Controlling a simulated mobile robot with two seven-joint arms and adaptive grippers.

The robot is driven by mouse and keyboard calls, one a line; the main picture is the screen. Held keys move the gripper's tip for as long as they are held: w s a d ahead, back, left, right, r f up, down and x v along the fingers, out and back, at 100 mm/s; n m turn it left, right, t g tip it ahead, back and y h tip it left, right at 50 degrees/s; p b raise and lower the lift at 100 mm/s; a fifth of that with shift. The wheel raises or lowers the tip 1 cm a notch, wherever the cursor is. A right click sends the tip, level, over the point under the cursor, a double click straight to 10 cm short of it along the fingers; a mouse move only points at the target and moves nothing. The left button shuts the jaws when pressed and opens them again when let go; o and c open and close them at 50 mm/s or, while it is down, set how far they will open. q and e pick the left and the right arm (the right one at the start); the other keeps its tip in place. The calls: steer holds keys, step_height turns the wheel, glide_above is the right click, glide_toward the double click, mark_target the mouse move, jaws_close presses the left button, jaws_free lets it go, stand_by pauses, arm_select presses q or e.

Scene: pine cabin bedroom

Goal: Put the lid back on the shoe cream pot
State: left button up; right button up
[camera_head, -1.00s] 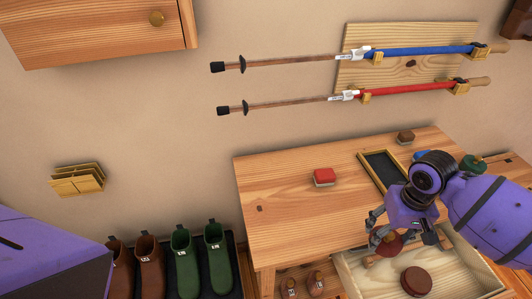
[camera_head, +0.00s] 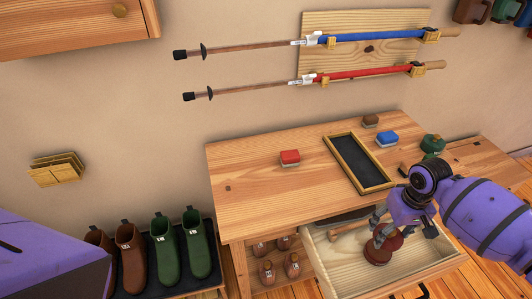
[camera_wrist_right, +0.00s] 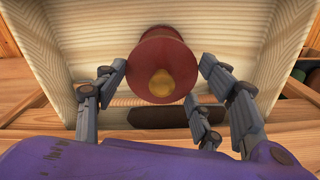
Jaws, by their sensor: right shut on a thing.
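The shoe cream pot (camera_head: 377,256) is round and red-brown and stands in the open drawer. My right gripper (camera_head: 388,234) is over it, shut on the dark red lid (camera_wrist_right: 150,52), whose tan knob faces the wrist camera. The fingers stand on both sides of the lid. In the head view the lid is right above the pot's top, largely covered by the fingers; I cannot tell whether it touches the pot or is seated. In the wrist view the lid hides most of the pot. My left gripper is out of view; only a purple part of mine shows at lower left.
The pale wooden drawer (camera_head: 335,275) juts from the bench (camera_head: 255,190). On the bench are a red brush (camera_head: 290,158), a blue brush (camera_head: 387,139), a brown brush (camera_head: 370,121), a black tray (camera_head: 384,186) and a green pot (camera_head: 432,145). Boots (camera_head: 165,248) stand at left.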

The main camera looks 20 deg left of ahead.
mark_target(387, 240)
steer(key=shift+f+b, duration=0.3)
steer(key=shift+f, duration=0.45)
step_height(387, 240, down, 2)
steer(key=shift+s+f+b, duration=0.1)
steer(key=shift+f+b, duration=0.15)
steer(key=shift+b, duration=0.6)
steer(key=shift+f, duration=0.6)
steer(key=shift+f+b, duration=0.3)
steer(key=shift+f, duration=0.15)
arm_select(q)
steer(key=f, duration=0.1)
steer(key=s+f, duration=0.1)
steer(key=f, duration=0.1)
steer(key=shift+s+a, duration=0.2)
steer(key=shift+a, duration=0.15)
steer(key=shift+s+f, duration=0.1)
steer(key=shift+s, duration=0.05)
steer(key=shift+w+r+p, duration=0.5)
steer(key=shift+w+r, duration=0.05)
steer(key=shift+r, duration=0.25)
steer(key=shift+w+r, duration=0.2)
arm_select(e)
steer(key=shift+f, duration=0.15)
arm_select(q)
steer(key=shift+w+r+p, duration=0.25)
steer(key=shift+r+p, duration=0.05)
steer(key=shift+p, duration=0.1)
